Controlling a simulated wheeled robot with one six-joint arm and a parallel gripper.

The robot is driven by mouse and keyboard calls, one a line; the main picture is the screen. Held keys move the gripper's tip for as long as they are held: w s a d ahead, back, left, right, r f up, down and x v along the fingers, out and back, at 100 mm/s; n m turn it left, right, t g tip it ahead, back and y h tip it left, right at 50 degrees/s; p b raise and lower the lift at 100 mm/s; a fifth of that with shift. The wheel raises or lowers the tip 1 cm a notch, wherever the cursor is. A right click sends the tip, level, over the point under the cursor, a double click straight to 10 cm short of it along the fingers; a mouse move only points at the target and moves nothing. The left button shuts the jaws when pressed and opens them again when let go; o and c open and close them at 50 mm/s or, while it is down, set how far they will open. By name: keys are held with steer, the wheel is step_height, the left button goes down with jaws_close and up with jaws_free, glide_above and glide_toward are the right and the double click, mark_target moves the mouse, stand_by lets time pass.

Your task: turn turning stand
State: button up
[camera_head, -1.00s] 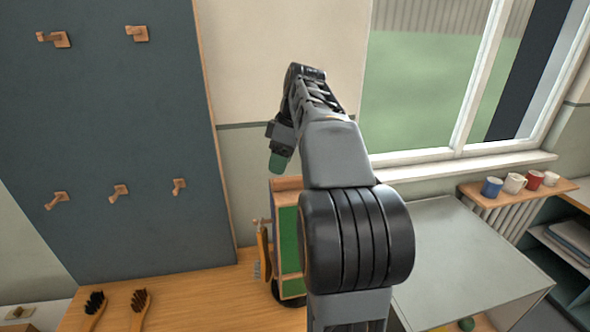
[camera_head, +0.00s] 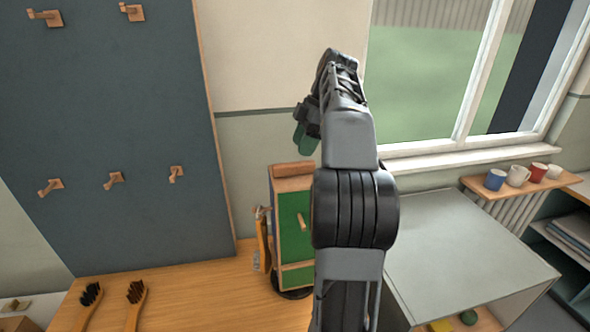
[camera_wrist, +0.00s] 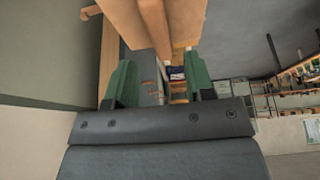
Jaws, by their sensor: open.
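The turning stand shows as a dark round base (camera_head: 292,295) on the wooden bench top, mostly hidden. On it stands a wooden box (camera_head: 292,184) with green front panels (camera_head: 296,228) and a small wooden handle. My gripper (camera_head: 304,140) hangs in the air just above the box in the head view, with green fingertips pointing down. In the wrist view my gripper (camera_wrist: 160,82) has its two green fingers wide apart. A wooden body (camera_wrist: 185,20) shows beyond the fingers there; whether it touches them I cannot tell.
Two brushes (camera_head: 136,295) lie on the bench top (camera_head: 215,290) at left. A dark pegboard (camera_head: 110,130) stands behind it. The bench between brushes and box is clear.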

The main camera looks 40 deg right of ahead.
mark_target(295, 163)
steer(key=shift+x, duration=2.9)
jaws_close()
steer(key=shift+d, duration=0.1)
